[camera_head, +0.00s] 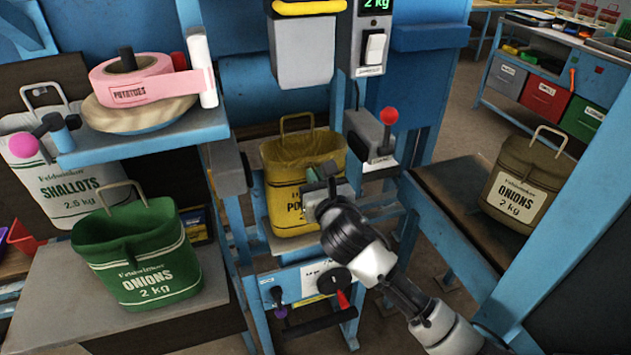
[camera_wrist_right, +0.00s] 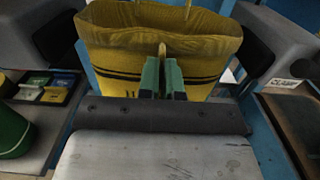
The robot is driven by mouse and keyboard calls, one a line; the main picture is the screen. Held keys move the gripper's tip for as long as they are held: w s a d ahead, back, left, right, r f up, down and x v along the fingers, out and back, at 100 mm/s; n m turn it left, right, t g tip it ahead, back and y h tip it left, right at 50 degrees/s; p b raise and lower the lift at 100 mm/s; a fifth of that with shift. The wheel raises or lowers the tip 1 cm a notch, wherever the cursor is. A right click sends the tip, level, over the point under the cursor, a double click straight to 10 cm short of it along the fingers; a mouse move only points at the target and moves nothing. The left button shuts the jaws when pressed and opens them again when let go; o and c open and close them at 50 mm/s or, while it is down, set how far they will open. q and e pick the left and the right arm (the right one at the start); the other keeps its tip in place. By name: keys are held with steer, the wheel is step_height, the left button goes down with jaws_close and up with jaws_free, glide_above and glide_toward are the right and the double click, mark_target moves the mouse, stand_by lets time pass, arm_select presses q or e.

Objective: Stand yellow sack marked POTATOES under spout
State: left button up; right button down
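The yellow sack (camera_head: 283,195) stands upright and open-mouthed in the middle of the head view, with its tan handle up at the back. Its marking is mostly hidden by my right gripper; only the first letters show. It is below the grey spout (camera_head: 303,50) with the yellow bar, over a grey platform (camera_head: 262,231). My right gripper (camera_head: 328,188) is at the sack's front right. In the right wrist view, its green fingers (camera_wrist_right: 162,78) are close together on a thin tan piece at the front of the sack (camera_wrist_right: 110,60). My left gripper is out of view.
A green ONIONS sack (camera_head: 143,257) stands on the left bench, with a SHALLOTS sack (camera_head: 75,185) behind. A brown ONIONS sack (camera_head: 527,185) stands on the right bench. A red-knobbed lever (camera_head: 388,118) is right of the yellow sack; a control panel (camera_head: 300,282) is below.

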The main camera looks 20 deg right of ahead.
steer(key=shift+f, duration=0.15)
steer(key=c, duration=1.3)
jaws_free()
